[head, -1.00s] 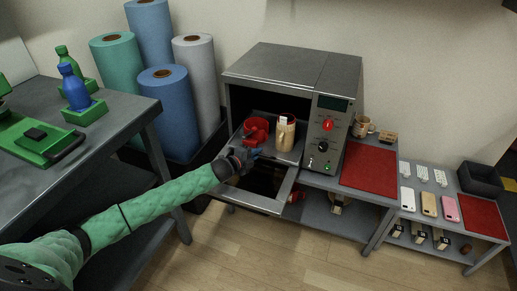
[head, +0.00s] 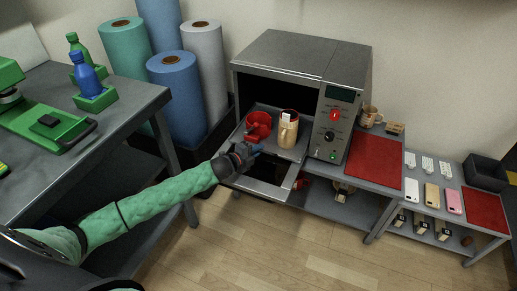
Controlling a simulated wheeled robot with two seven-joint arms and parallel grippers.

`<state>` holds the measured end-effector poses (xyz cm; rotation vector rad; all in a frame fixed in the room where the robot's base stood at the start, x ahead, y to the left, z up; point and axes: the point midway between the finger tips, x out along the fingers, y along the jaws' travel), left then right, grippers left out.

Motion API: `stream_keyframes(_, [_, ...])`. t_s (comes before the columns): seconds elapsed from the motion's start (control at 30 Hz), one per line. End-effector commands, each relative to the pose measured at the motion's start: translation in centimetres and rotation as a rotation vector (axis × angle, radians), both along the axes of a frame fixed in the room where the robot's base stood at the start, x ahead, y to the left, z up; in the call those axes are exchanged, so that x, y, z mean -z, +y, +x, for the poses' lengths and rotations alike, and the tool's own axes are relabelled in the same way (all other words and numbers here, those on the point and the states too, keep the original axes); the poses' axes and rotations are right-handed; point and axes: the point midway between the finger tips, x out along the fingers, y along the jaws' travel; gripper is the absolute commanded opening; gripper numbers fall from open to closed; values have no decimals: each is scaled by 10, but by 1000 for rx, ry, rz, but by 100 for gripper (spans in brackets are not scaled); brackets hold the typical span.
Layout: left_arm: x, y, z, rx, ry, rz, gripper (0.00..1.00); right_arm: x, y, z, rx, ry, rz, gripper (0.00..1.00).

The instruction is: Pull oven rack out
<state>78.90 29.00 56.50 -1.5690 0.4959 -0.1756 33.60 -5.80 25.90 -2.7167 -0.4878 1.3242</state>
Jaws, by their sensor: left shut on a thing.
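The grey oven (head: 298,54) stands open with its door (head: 262,188) folded down in front. The oven rack (head: 283,152) is partly out of the opening. A red mug with a round attachment (head: 258,126) and a beige patterned mug (head: 288,130) stand on it. My left gripper (head: 248,151) is shut on the rack at its front left edge; the fingers hide the exact grip. My right gripper is not in view.
A red mat (head: 375,162) lies on the table right of the oven. A grey workbench (head: 125,100) with green fixtures stands at left, near my left arm. Tall rolls (head: 178,100) stand behind the gripper. The floor in front is clear.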

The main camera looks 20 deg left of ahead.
Motion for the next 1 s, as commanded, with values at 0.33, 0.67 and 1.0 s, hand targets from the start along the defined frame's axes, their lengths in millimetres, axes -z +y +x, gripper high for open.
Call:
stream_keyframes(0.33, [1,1,-1,-1,2,1,0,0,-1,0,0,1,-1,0])
stream_keyframes(0.67, [1,0,-1,-1,1,1,32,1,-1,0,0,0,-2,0])
stream_keyframes(1.0, [-2,3,-1,0,1,0,32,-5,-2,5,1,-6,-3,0])
